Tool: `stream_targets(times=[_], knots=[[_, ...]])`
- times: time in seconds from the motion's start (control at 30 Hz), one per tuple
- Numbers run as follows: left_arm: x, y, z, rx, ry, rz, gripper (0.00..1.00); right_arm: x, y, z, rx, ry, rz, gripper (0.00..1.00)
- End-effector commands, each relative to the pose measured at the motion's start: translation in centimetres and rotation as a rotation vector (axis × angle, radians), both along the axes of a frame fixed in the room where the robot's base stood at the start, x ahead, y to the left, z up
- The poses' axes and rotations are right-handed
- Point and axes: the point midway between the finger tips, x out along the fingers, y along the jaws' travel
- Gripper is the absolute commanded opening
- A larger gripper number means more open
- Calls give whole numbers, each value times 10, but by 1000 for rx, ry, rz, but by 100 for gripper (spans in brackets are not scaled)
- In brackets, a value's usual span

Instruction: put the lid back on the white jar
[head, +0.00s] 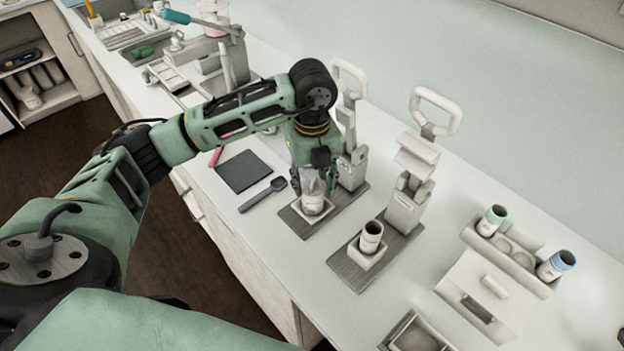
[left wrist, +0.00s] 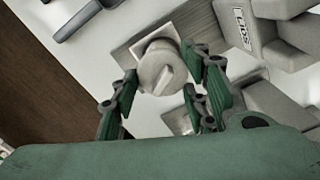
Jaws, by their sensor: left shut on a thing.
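My left gripper (head: 313,186) points down over the nearer-left press stand (head: 322,217) with a dark base. In the left wrist view its fingers (left wrist: 160,82) are shut on a round pale lid-like piece (left wrist: 158,68) with a raised ridge across its top. Below this piece is a white square holder (head: 312,214) on the stand's base. A pale jar-like body (head: 312,204) shows under the fingers in the head view; how it meets the ridged piece is hidden. My right gripper is not in view.
A dark mat (head: 244,171) and a dark spoon-like tool (head: 262,195) lie to the left. Press handles (head: 436,110) rise behind.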

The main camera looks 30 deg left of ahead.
Motion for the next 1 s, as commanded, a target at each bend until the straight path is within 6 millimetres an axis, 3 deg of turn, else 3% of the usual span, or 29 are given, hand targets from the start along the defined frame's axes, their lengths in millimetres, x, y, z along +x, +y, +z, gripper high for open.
stream_targets(times=[1.0], knots=[[0,0,-4,0,0,0,31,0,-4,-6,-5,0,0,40]])
